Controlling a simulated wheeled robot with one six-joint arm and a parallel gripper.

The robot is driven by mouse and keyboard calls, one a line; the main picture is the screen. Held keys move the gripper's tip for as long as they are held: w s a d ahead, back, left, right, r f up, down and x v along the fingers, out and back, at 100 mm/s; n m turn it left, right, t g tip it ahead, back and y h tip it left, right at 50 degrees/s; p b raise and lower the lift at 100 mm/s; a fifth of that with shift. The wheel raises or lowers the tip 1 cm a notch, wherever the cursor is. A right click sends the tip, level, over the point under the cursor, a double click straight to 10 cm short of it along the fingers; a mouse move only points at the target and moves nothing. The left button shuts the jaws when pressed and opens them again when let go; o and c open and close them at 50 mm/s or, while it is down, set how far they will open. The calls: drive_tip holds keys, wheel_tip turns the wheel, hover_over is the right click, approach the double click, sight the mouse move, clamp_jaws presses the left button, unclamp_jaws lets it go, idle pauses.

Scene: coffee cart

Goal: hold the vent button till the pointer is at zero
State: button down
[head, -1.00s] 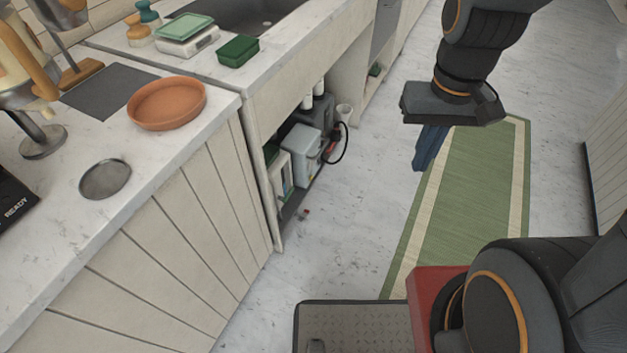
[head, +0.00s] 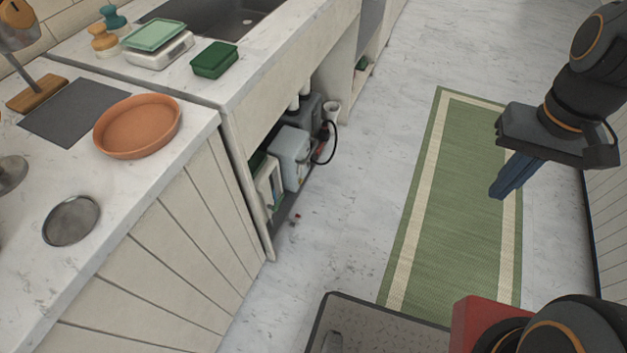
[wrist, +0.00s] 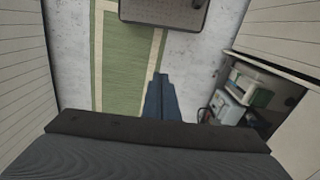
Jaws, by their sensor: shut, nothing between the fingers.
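My gripper (head: 512,178) is shut and empty, with its blue fingers pointing down above the green floor mat at the right of the head view. It also shows in the wrist view (wrist: 161,85), over the floor. I cannot make out a vent button or a pointer in any view. A grey-white box-shaped unit (head: 290,157) with a dark unit and a black hose stands in the open bay under the counter. My gripper is well apart from it, across the floor to the right.
The counter (head: 85,200) at left holds a terracotta dish (head: 138,125), a round metal disc (head: 71,220), a scale (head: 160,50) and a green box (head: 214,59). A green mat (head: 455,230) lies on the floor. Pale floor between the counter and mat is clear.

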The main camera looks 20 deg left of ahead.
sight(302, 181)
drive_tip(key=w+a+f+n+t+y+b, duration=0.1)
drive_tip(key=w+a+f+n+t+b, duration=0.1)
drive_tip(key=w+a+f+b, duration=0.55)
drive_tip(key=w+a+f+n+t+b, duration=0.1)
drive_tip(key=w+a+f+n+b, duration=0.1)
drive_tip(key=w+f+b, duration=0.9)
drive_tip(key=w+a+f+n+t+y+b, duration=0.15)
drive_tip(key=w+a+f+b, duration=0.35)
drive_tip(key=w+f, duration=0.9)
drive_tip(key=a+f+n+y+b, duration=0.2)
drive_tip(key=a+f+b, duration=0.5)
drive_tip(key=f, duration=0.6)
drive_tip(key=w+a+f+n+t+y+b, duration=0.1)
drive_tip(key=a+f+y+b, duration=0.1)
drive_tip(key=a+f+b, duration=0.4)
drive_tip(key=w+a+f+n+y+b, duration=0.1)
drive_tip(key=a+f+b, duration=0.6)
drive_tip(key=f, duration=1.4)
drive_tip(key=a+n+y, duration=0.1)
drive_tip(key=a, duration=0.3)
drive_tip(key=shift+w+a+n+t+b, duration=0.15)
drive_tip(key=shift+a+n+t+b, duration=0.1)
drive_tip(key=shift+n+t+b, duration=0.1)
drive_tip(key=a+b, duration=0.2)
drive_tip(key=a, duration=0.6)
drive_tip(key=shift+w+a, duration=0.35)
drive_tip(key=shift+a, duration=0.05)
